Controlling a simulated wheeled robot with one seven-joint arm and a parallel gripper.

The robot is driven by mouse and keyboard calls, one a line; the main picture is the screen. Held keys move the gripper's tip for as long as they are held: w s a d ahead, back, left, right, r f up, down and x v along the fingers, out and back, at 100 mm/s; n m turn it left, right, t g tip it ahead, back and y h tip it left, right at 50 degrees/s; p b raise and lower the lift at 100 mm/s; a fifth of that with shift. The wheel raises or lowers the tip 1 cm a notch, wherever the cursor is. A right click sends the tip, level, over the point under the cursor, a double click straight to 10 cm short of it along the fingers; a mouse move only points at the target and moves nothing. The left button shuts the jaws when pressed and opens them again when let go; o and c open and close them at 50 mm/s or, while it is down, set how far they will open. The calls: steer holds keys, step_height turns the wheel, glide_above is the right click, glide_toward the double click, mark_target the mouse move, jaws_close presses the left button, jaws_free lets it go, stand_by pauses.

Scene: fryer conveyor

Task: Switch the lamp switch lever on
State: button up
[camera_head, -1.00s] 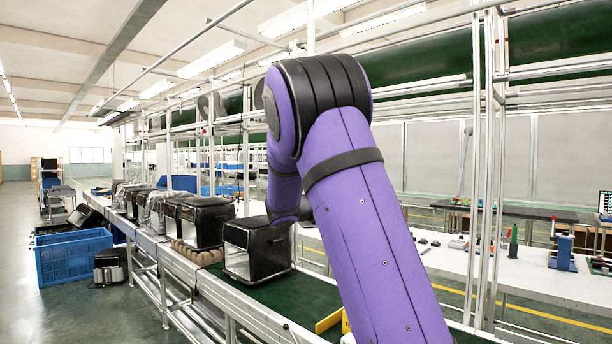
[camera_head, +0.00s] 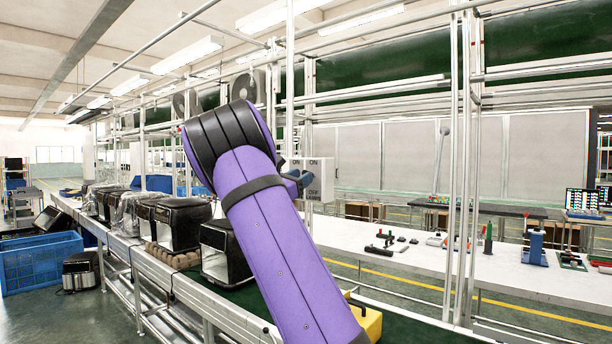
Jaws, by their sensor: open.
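A white switch box (camera_head: 325,179) hangs on a vertical post of the frame above the conveyor, right of my purple arm. It carries ON labels near its top and OFF lettering lower down. Blue-grey lever-like parts (camera_head: 304,179) stick out from its front, between the labels. My arm crosses in front of the box's left side, so I cannot tell clearly how each lever is set. My gripper is hidden behind my own arm, and its fingertips do not show.
Black fryers (camera_head: 226,252) stand along the green conveyor on the left. A yellow object (camera_head: 369,321) lies by my arm at the bottom. A white table (camera_head: 420,262) with small parts runs behind. Metal posts (camera_head: 462,170) rise on the right; a blue crate (camera_head: 40,274) stands left.

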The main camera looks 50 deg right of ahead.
steer(key=shift+x, duration=1.4)
steer(key=shift+s, duration=0.1)
jaws_close()
steer(key=shift+d+r+y, duration=0.15)
steer(key=shift+r+y, duration=0.15)
steer(key=shift+y, duration=0.7)
jaws_free()
steer(key=v, duration=1)
steer(key=shift+a, duration=0.35)
